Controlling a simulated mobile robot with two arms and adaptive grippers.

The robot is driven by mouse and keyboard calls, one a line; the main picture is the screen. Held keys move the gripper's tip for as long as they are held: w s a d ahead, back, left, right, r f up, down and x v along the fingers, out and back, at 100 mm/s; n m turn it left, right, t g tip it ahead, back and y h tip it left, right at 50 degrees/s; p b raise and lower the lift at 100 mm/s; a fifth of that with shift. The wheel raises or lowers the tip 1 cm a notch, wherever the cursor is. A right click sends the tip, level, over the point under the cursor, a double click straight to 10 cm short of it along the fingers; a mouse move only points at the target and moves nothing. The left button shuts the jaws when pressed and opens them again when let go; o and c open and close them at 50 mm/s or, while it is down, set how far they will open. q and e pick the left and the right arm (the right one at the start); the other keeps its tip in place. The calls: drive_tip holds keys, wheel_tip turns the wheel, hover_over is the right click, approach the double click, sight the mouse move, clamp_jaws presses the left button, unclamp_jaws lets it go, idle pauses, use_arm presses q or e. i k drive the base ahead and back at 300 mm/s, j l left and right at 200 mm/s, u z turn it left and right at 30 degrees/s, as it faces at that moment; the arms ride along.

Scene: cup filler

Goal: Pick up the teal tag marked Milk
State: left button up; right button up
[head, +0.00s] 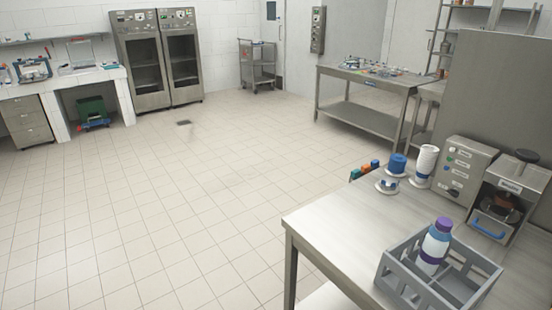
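A short row of small coloured tags (365,170) stands at the far left edge of the steel table on the right. I make out teal, orange and blue-green among them. The one at the near left end (355,174) looks teal, but it is too small for me to read any marking, so I cannot tell which is marked Milk. Neither of my grippers shows in the head view.
The steel table (340,222) also holds stacks of blue (397,164) and white cups (427,160), a grey control box (462,168), a grinder-like machine (513,185) and a grey divided crate (405,283) with a purple-capped bottle (436,243). Open tiled floor (170,200) lies left.

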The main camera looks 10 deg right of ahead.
sight(355, 174)
drive_tip(key=i+j+u, duration=0.2)
drive_tip(key=i+u, duration=0.2)
drive_tip(key=i, duration=0.45)
drive_tip(key=i+u, duration=0.35)
drive_tip(key=i, duration=0.5)
drive_tip(key=i+z, duration=0.35)
drive_tip(key=i, duration=0.2)
drive_tip(key=i+j+z, duration=0.1)
drive_tip(key=i+z, duration=0.3)
drive_tip(key=i, duration=0.15)
drive_tip(key=i+j+z, duration=0.35)
drive_tip(key=i, duration=0.2)
drive_tip(key=i+z, duration=0.2)
drive_tip(key=z, duration=0.3)
drive_tip(key=i+z, duration=0.2)
drive_tip(key=z, duration=0.25)
drive_tip(key=i+z, duration=0.2)
drive_tip(key=z, duration=0.3)
drive_tip(key=i+j+z, duration=0.15)
drive_tip(key=z, duration=0.35)
